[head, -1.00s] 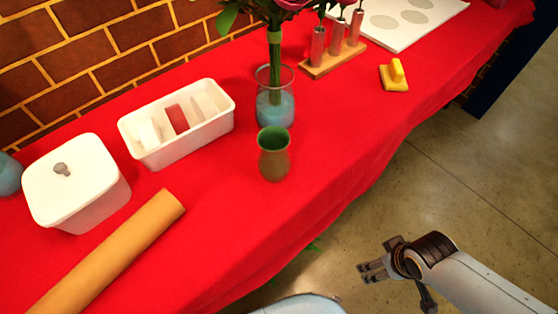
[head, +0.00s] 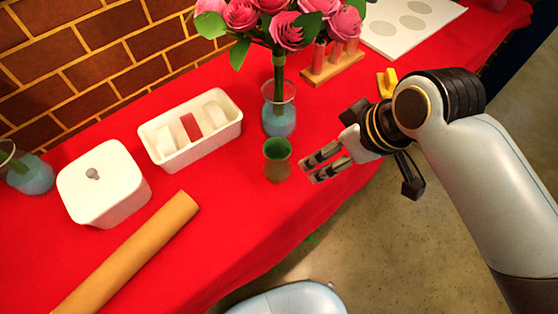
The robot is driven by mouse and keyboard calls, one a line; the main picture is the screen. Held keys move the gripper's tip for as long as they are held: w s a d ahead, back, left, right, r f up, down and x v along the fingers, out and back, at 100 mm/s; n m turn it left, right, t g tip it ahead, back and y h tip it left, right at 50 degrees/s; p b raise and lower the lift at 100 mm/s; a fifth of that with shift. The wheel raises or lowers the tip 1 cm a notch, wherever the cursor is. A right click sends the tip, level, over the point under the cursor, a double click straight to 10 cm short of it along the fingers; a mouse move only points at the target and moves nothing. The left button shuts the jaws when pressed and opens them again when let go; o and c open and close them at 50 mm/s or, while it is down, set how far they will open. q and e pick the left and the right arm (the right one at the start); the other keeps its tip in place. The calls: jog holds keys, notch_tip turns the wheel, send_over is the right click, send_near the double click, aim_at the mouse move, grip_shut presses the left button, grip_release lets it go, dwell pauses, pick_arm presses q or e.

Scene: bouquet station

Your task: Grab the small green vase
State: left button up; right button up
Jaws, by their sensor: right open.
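The small green vase (head: 277,160) stands upright on the red tablecloth, near the middle of the head view, just in front of a glass vase. It is green inside and brownish green outside. My right gripper (head: 307,170) is open and empty. Its fingertips point left toward the vase, a short way to its right, with a small gap between them in the picture. My left gripper is not in view.
A glass vase (head: 279,118) with pink roses (head: 286,30) stands right behind the green vase. A white divided tray (head: 190,150), a lidded white box (head: 104,185) and a brown roll (head: 130,255) lie to the left. A yellow object (head: 387,82) sits behind my right arm.

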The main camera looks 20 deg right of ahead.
jog(key=n+t+y, duration=0.1)
jog(key=n+y, duration=0.1)
send_near(268, 153)
jog(key=x, duration=0.2)
jog(key=shift+w+a+f, duration=0.15)
jog(key=shift+a, duration=0.25)
jog(key=shift+d+b+x, duration=0.2)
jog(key=shift+b+x, duration=0.2)
jog(key=shift+x, duration=2.7)
jog(key=shift+f, duration=0.1)
jog(key=shift+c, duration=0.2)
grip_shut()
